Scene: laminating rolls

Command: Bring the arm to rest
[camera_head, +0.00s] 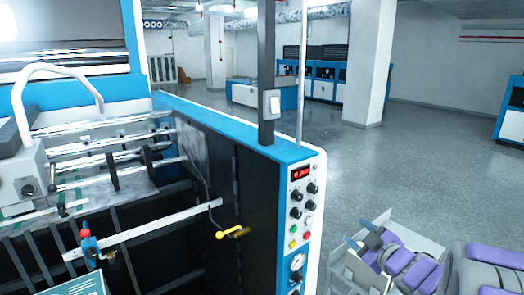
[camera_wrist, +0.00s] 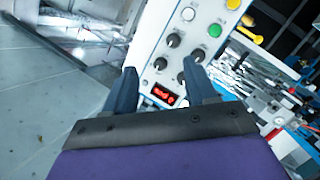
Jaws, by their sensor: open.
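My gripper (camera_head: 362,233) is at the lower right of the head view, on my purple and grey arm, in front of the machine's right side. In the wrist view my gripper (camera_wrist: 160,78) shows two dark fingers spread apart with nothing between them. Beyond them is the machine's control panel (camera_head: 301,226), with black knobs, coloured buttons and a red display. In the wrist view the panel (camera_wrist: 176,52) appears tilted. I cannot tell the exact distance between fingertips and panel, and I see no clear contact.
The blue and white laminating machine (camera_head: 240,128) fills the left of the head view. A yellow handle (camera_head: 232,231) sits on its dark side. A grey post (camera_head: 266,75) rises from it. Open grey floor (camera_head: 430,165) lies to the right, with a white pillar (camera_head: 366,65) behind.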

